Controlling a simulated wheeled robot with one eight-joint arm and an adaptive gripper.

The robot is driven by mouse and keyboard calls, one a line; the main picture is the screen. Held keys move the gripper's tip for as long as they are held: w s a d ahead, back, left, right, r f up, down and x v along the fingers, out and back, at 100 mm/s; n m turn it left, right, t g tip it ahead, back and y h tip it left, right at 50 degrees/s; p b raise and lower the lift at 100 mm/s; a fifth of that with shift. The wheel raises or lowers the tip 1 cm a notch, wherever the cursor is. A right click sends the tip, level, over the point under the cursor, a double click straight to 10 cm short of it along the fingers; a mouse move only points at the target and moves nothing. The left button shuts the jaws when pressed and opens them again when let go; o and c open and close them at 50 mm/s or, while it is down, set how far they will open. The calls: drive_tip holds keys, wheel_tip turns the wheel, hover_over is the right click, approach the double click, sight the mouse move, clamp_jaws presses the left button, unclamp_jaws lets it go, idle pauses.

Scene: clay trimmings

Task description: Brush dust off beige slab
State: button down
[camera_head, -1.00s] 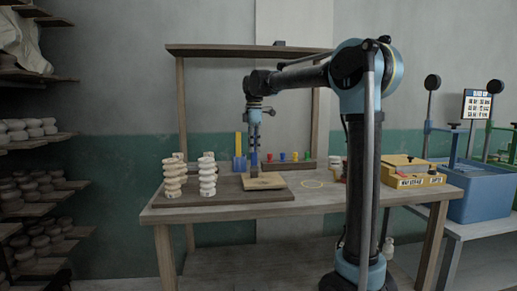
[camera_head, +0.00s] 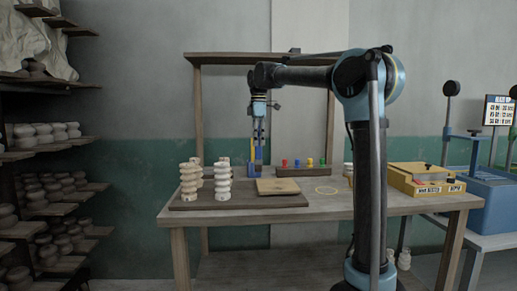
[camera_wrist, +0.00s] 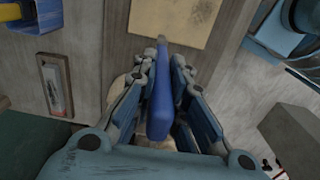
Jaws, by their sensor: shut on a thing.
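The beige slab (camera_head: 278,187) lies flat on a dark board (camera_head: 190,204) on the workbench. The wrist view shows part of the slab (camera_wrist: 170,18) at the top. My gripper (camera_head: 258,150) is above and behind the slab's left part in the head view. In the wrist view my gripper (camera_wrist: 163,60) is shut on a blue-handled tool (camera_wrist: 160,100), seemingly the brush. Its narrow brownish end points toward the slab's edge; whether they touch is unclear.
Pale ribbed stacks (camera_head: 190,183) stand on the board left of the slab. A rack (camera_head: 290,172) with several coloured pegs is behind it. A yellow box (camera_head: 425,180) stands at the bench's right. Bare bench lies right of the slab.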

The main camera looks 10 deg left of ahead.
drive_tip(key=shift+r, duration=1.45)
